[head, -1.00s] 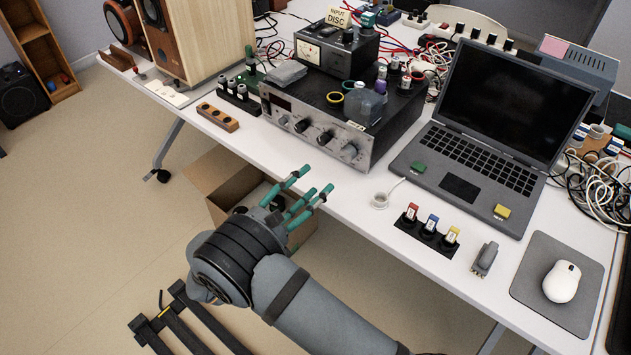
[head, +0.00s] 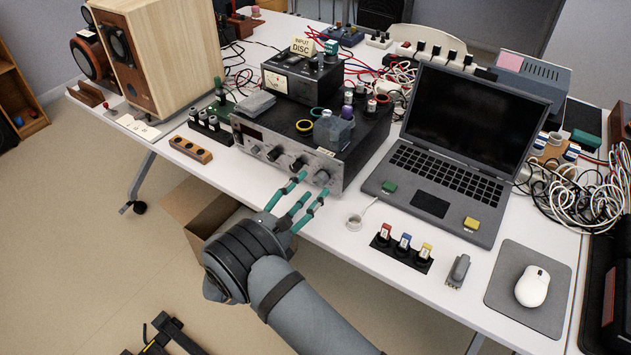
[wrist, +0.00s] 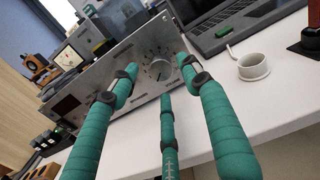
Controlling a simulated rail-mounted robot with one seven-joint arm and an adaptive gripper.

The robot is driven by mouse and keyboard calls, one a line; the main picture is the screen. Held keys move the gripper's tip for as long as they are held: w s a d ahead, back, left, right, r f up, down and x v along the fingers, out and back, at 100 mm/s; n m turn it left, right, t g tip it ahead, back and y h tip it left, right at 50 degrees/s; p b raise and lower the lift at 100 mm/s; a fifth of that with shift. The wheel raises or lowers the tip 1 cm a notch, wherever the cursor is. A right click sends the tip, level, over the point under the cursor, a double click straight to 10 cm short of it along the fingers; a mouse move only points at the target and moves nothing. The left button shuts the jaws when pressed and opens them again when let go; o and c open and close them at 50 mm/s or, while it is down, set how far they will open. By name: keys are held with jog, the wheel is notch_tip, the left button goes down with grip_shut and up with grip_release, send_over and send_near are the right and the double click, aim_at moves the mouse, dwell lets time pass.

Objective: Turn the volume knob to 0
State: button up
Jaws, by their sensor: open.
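The silver-fronted amplifier (head: 262,141) stands on the white table, with a row of knobs along its front. The rightmost large knob (head: 322,177) is just beyond my gripper (head: 306,188), whose teal fingers point at the panel. In the wrist view a round knob with a marked scale around it (wrist: 160,70) shows between the spread fingers of my gripper (wrist: 160,78). The fingers are open and hold nothing. Contact with the panel cannot be told. I cannot read which knob is the volume or where it points.
A laptop (head: 432,203) stands to the right of the amplifier. A wooden block with holes (head: 190,150) lies to the left. A cardboard box (head: 188,208) stands below the table edge.

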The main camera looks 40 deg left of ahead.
aim_at(318, 181)
jog(key=shift+w, duration=1.85)
jog(key=shift+c, duration=0.3)
jog(key=c, duration=1.1)
jog(key=shift+a+r+n, duration=0.1)
jog(key=shift+n, duration=0.5)
jog(key=o, duration=1.1)
jog(key=shift+o, duration=0.3)
